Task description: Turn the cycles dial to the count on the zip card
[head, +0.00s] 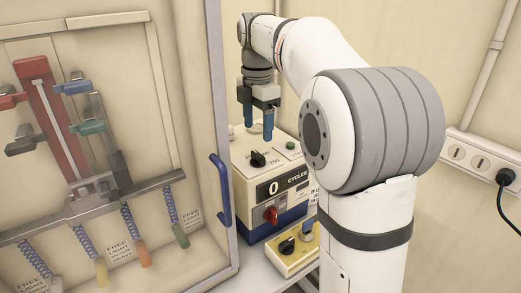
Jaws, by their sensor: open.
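The cycles unit (239,193) is a cream and blue box in the middle of the head view. A black dial (258,159) sits on its sloping top, with small print around it, partly reading 250. Its front display (275,188) reads 0 beside the word CYCLES, with a red knob (271,214) below. My gripper (258,128) is open and empty, fingers pointing down, above and apart from the black dial. I cannot make out a zip card for certain; a partly hidden printed card (313,194) shows at the unit's right side.
A cabinet with a blue handle (221,190) stands close on the left, holding coloured clamps, coils and small cards (118,253). A yellow box (292,252) with black and blue knobs stands in front of the unit. A socket strip (480,160) is on the right wall.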

